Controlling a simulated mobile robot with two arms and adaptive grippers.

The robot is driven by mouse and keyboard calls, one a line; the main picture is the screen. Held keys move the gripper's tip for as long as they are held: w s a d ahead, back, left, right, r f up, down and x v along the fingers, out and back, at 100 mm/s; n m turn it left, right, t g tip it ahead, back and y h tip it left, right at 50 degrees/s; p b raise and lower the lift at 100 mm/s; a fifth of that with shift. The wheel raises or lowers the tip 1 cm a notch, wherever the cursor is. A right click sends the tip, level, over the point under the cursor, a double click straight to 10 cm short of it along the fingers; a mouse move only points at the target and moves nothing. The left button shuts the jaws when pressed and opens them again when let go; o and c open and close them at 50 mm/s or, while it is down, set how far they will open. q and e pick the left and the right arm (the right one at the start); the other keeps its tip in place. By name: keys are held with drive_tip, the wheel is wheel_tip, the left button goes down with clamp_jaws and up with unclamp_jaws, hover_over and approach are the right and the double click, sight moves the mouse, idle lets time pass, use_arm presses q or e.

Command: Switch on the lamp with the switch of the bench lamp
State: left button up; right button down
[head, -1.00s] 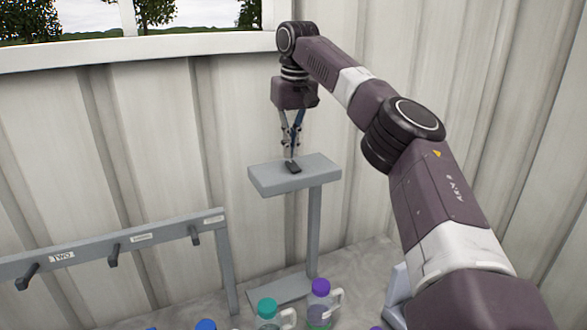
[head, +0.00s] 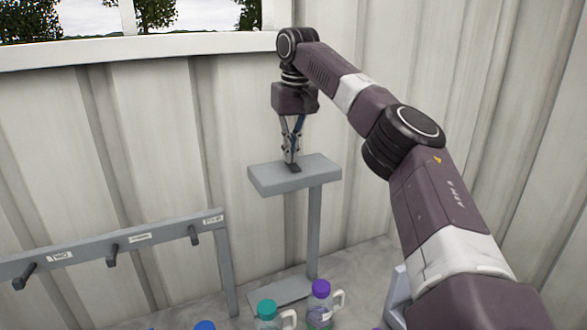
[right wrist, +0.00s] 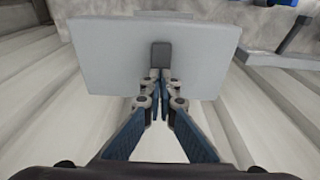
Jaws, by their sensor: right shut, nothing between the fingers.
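A small dark switch (head: 294,168) sits on top of a grey stand (head: 265,181). It also shows in the right wrist view as a dark rounded block (right wrist: 161,54) on the grey plate (right wrist: 105,50). My right gripper (head: 291,161) points straight down with its fingertips together and empty. The fingertips are at the near edge of the switch in the right wrist view (right wrist: 160,74); I cannot tell whether they touch it. No lamp head is in view. My left gripper is not in view.
A grey rail with several dark pegs and labels (head: 85,252) stands at the left. Bottles with teal (head: 267,306) and purple (head: 320,288) caps stand below the stand. The corrugated wall (head: 170,150) is close behind.

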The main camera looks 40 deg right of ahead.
drive_tip(key=shift+f, duration=0.15)
wheel_tip(320, 180, up, 3)
drive_tip(key=p, duration=0.3)
drive_tip(key=shift+f, duration=0.1)
drive_tip(key=shift+r, duration=2.15)
drive_tip(key=shift+f, duration=0.15)
